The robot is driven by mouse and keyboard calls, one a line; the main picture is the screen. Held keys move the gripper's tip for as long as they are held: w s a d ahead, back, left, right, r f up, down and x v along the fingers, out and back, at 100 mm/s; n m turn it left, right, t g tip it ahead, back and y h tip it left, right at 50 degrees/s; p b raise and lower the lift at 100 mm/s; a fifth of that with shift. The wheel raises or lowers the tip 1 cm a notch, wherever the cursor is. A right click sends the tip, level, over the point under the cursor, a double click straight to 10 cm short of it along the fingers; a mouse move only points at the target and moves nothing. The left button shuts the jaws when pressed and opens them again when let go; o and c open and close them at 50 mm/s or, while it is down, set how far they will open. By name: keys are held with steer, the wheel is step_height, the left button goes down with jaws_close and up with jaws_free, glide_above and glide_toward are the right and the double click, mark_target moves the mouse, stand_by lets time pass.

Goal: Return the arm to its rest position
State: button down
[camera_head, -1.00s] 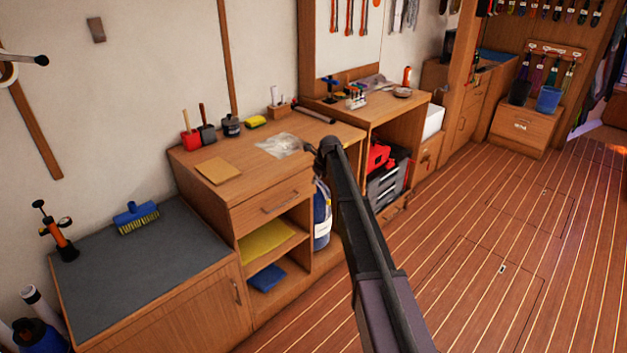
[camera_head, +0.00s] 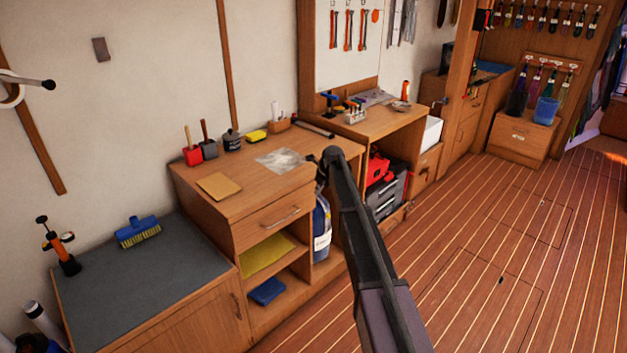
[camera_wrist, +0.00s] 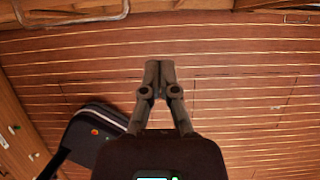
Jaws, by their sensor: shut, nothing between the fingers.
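My gripper (camera_wrist: 159,72) is in the wrist view, its two fingers together and nothing between them. It points down over bare striped wooden floor. A dark part of my own body shows at the lower left of that view. In the head view my arm (camera_head: 365,250) reaches up from the bottom edge, its far end in front of the wooden workbench's right part. The gripper itself cannot be made out in the head view.
A wooden workbench (camera_head: 235,205) holds a clear plastic bag (camera_head: 280,161), a tan sanding sheet (camera_head: 219,186) and small tools. A grey-topped cabinet (camera_head: 150,275) with a blue brush (camera_head: 138,231) stands at left. Open floor (camera_head: 490,240) lies at right.

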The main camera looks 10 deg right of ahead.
steer(key=s+d+r+n+g+h+p, duration=0.1)
steer(key=s+n+p, duration=0.1)
steer(key=s+n, duration=0.7)
steer(key=s+d+r+n+g+h+p, duration=0.1)
steer(key=s+n, duration=0.8)
steer(key=s, duration=1.2)
steer(key=s+d+r+n+g+p, duration=0.1)
steer(key=s+d+r+n+p, duration=0.1)
steer(key=s+n, duration=0.8)
steer(key=s+r+p, duration=0.1)
steer(key=s, duration=0.5)
steer(key=shift+r+h+p, duration=0.25)
steer(key=shift+h+p, duration=0.15)
steer(key=shift+d, duration=0.1)
